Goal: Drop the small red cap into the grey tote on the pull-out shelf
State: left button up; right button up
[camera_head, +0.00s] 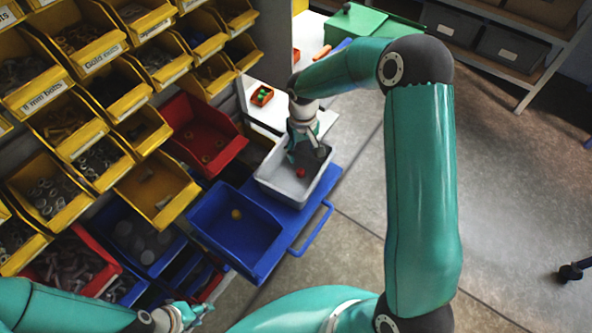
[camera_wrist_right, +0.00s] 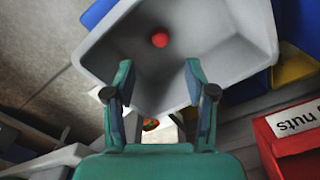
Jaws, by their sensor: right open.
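The small red cap (camera_head: 300,173) lies inside the grey tote (camera_head: 275,192), on its floor as far as I can tell. The cap (camera_wrist_right: 160,40) and the tote (camera_wrist_right: 245,45) also show in the right wrist view. The tote stands on the blue pull-out shelf (camera_head: 318,203). My right gripper (camera_head: 307,153) is over the tote, open and empty, with the cap beyond its fingertips (camera_wrist_right: 157,75) and apart from them. My left gripper (camera_head: 197,311) is low at the bottom left, away from the tote; its jaws are too small to read.
A blue bin (camera_head: 240,243) with a yellow ball stands beside the tote. A red bin (camera_head: 208,135) is behind it. Racks of yellow bins (camera_head: 160,190) fill the left. A red-orange box (camera_head: 262,95) stands on the white surface behind the tote. Open floor (camera_head: 510,200) lies to the right.

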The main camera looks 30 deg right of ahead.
notch_tip(320, 180, up, 10)
jog(key=shift+r, duration=0.15)
pick_arm(q)
jog(key=shift+s, duration=0.15)
dwell(0.5)
